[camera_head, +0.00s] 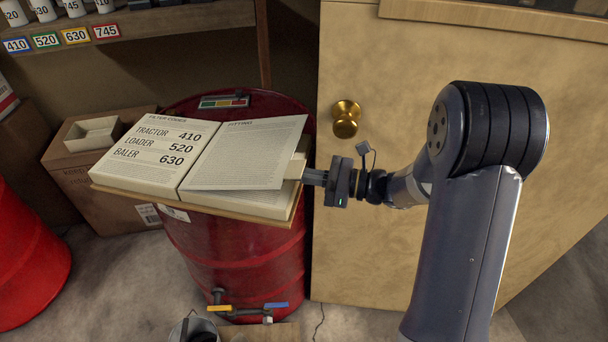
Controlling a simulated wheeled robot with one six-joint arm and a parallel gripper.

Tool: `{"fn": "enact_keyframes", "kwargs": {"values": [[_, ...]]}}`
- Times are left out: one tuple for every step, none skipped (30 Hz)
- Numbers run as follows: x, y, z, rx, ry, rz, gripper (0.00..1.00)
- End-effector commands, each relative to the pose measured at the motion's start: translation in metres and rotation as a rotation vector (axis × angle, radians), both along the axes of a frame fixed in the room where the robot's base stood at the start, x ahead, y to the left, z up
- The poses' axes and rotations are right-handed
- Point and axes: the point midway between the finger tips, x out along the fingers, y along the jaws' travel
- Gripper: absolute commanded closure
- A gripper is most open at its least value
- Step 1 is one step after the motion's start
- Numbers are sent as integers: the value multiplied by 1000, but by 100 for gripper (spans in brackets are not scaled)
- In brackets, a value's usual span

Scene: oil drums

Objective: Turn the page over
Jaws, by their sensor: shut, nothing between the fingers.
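An open book (150,152) lies on a board on top of a red drum. Its left page is headed "FILTER CODES" and lists Tractor 410, Loader 520 and Baler 630. Its right page (247,158) is headed "FITTING" and carries small print; its right side looks lifted off the pages below. My gripper (300,174) is at the right edge of the book, reaching in from the right. Its fingers are shut and the tips are at the lifted page's edge. I cannot tell whether they touch or sit under the page.
The red drum (233,262) has taps low on its front and a bucket (193,330) below. A door with a brass knob (345,118) stands behind my arm. A shelf (130,35) with numbered tags is at upper left. Another red drum (28,258) is at left.

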Motion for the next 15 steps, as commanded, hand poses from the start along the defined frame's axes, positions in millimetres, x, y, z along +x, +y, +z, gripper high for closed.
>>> {"fn": "enact_keyframes", "kwargs": {"values": [[0, 2, 6, 0, -1, 1, 100], [0, 3, 9, 1, -1, 1, 100], [0, 5, 13, 1, -2, 2, 100], [1, 6, 16, 1, -2, 2, 100], [1, 7, 19, 1, -1, 2, 100], [1, 9, 22, 1, -1, 1, 100], [1, 10, 25, 1, -1, 1, 100], [2, 12, 28, 1, -1, 1, 100], [2, 13, 31, 0, -1, 1, 100], [2, 15, 34, 0, -1, 1, 100], [2, 16, 37, 0, -1, 2, 100], [2, 18, 40, 0, -1, 2, 100], [3, 19, 43, 0, -1, 2, 100], [3, 21, 46, 0, -1, 2, 100], [3, 22, 49, 1, -2, 1, 100]]}}
